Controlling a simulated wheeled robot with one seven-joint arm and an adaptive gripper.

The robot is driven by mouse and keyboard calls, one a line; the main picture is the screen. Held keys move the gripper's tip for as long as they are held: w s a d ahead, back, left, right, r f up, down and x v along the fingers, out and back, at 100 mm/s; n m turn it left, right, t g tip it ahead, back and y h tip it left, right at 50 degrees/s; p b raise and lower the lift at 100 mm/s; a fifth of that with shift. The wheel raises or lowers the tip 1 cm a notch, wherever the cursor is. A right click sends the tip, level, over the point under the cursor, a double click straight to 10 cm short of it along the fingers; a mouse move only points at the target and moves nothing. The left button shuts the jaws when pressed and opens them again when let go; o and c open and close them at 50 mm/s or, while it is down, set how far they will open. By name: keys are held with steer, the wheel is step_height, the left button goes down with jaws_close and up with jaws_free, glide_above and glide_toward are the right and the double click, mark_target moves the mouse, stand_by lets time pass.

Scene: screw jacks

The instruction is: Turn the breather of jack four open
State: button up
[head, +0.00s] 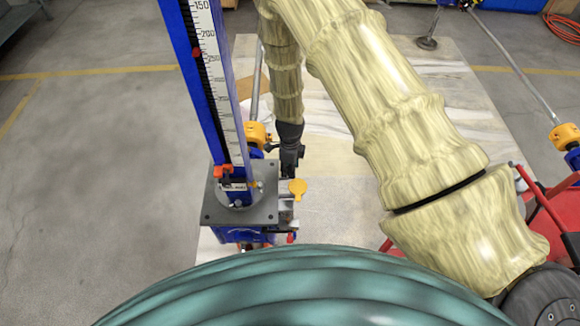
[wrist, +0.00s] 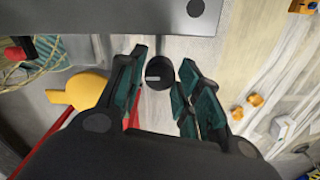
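A blue jack with a white graduated scale (head: 212,80) and a grey top plate (head: 212,205) stands left of centre in the head view. My gripper (head: 289,172) points down at the right side of this plate. In the wrist view, my gripper (wrist: 160,88) is open, its teal-padded fingers apart. A dark round knob (wrist: 160,72) with a pale bar mark sits between the fingertips, beside the plate edge (wrist: 120,20). It looks like the breather; I cannot tell whether the pads touch it. No number on the jack is readable.
A yellow paddle-shaped handle (head: 297,188) juts from the jack just right of the plate; it shows left of my fingers in the wrist view (wrist: 82,90). A red frame (head: 545,205) stands at right. Open grey floor (head: 100,170) lies to the left.

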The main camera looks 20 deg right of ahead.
steer(key=c, duration=0.4)
steer(key=shift+c, duration=0.2)
